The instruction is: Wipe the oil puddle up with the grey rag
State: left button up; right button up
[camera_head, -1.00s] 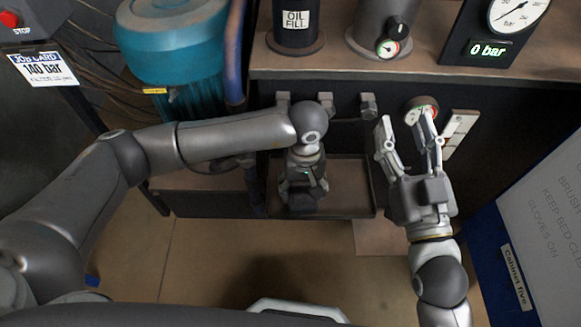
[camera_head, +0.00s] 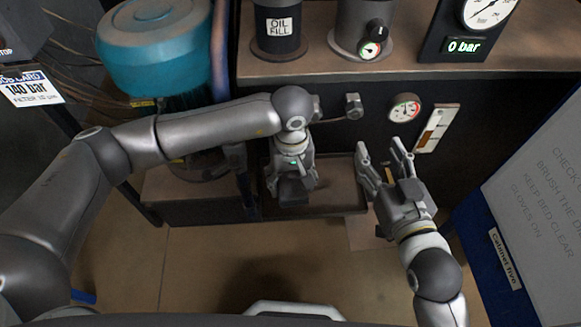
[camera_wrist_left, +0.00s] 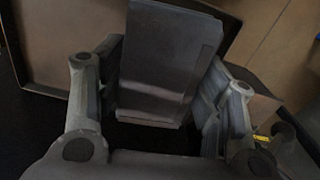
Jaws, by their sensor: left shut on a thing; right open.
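My left gripper (camera_head: 292,190) is over the left part of a shallow dark tray (camera_head: 340,188) at the foot of the cabinet. In the left wrist view its fingers (camera_wrist_left: 165,105) are shut on a flat, dark grey, block-like thing, which looks like the grey rag (camera_wrist_left: 168,50). I cannot tell whether the rag touches the tray floor. I cannot make out the oil puddle; the gripper and arm hide part of the tray. My right gripper (camera_head: 386,152) is open and empty, right of the tray and below the pressure gauge.
A bench (camera_head: 420,72) above carries the oil fill pot (camera_head: 278,28) and a 0 bar display (camera_head: 463,45). A round gauge (camera_head: 405,108) and a fitting (camera_head: 353,106) stick out from the cabinet front. A teal motor (camera_head: 155,45) stands left. A blue-edged cabinet (camera_head: 500,260) stands right.

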pick_arm(q)
jog(key=shift+r+p, duration=0.5)
jog(key=shift+r, duration=1.35)
pick_arm(e)
jog(key=s+d+f+g+h, duration=0.1)
jog(key=s+f+g, duration=0.2)
jog(key=f, duration=0.4)
jog(key=shift+s+d+g, duration=0.2)
jog(key=shift+s+g, duration=0.05)
jog(key=shift+g, duration=0.45)
